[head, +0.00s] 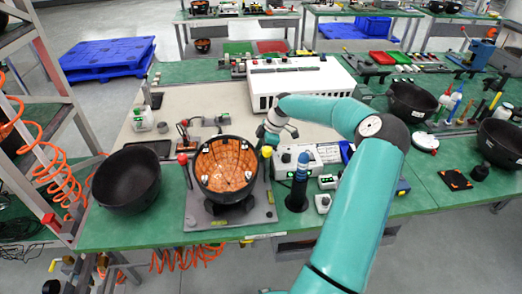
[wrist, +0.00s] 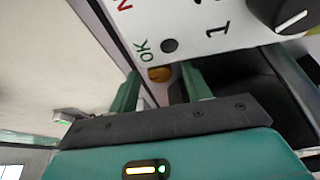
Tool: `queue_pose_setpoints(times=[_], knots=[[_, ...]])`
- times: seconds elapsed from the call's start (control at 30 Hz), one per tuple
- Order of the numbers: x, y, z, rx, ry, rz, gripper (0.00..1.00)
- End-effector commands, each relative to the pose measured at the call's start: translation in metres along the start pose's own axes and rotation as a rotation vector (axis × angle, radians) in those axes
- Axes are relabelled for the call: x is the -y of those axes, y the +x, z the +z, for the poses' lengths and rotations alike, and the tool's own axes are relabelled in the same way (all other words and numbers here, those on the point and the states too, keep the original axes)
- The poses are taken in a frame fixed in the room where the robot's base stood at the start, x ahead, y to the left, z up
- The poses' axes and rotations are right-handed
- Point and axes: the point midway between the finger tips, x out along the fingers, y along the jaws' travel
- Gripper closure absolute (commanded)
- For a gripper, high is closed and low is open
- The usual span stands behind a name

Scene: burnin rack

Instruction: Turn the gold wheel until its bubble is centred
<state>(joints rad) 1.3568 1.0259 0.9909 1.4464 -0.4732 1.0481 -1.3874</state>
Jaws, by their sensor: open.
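My gripper (wrist: 162,88) is open in the wrist view, with its two green fingers apart. A small gold round part (wrist: 160,74), which looks like the gold wheel, shows beyond and between the fingertips, partly hidden under the edge of a white panel. I cannot tell whether the fingers touch it. In the head view my gripper (head: 267,137) is above the right edge of a grey plate (head: 232,219) that carries a black bowl with an orange lining (head: 226,165). The wheel is not clear in the head view. No bubble can be made out in either view.
A white panel (wrist: 213,25) with "OK", a dark round spot and a black knob (wrist: 285,12) is close above the fingers. A black bowl (head: 126,180) stands left of the plate. A dark blue-topped cylinder (head: 298,185) stands right. A white vented box (head: 298,80) is behind.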

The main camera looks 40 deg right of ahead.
Motion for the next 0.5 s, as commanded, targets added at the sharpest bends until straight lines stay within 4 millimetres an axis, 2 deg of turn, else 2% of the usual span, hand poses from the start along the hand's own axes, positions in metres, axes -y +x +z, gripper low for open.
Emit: queue_pose_setpoints(times=[0.13,0.17,0.37,0.5], knots=[[0.0,-0.0004,0.0003,0.0,0.001,0.0,0.52],[0.0,-0.0004,0.0002,0.0,0.001,0.0,0.56],[0.0001,-0.0005,0.0002,0.0,0.001,0.0,0.95],[0.0002,-0.0007,0.0002,0.0,0.003,0.001,0.96]])
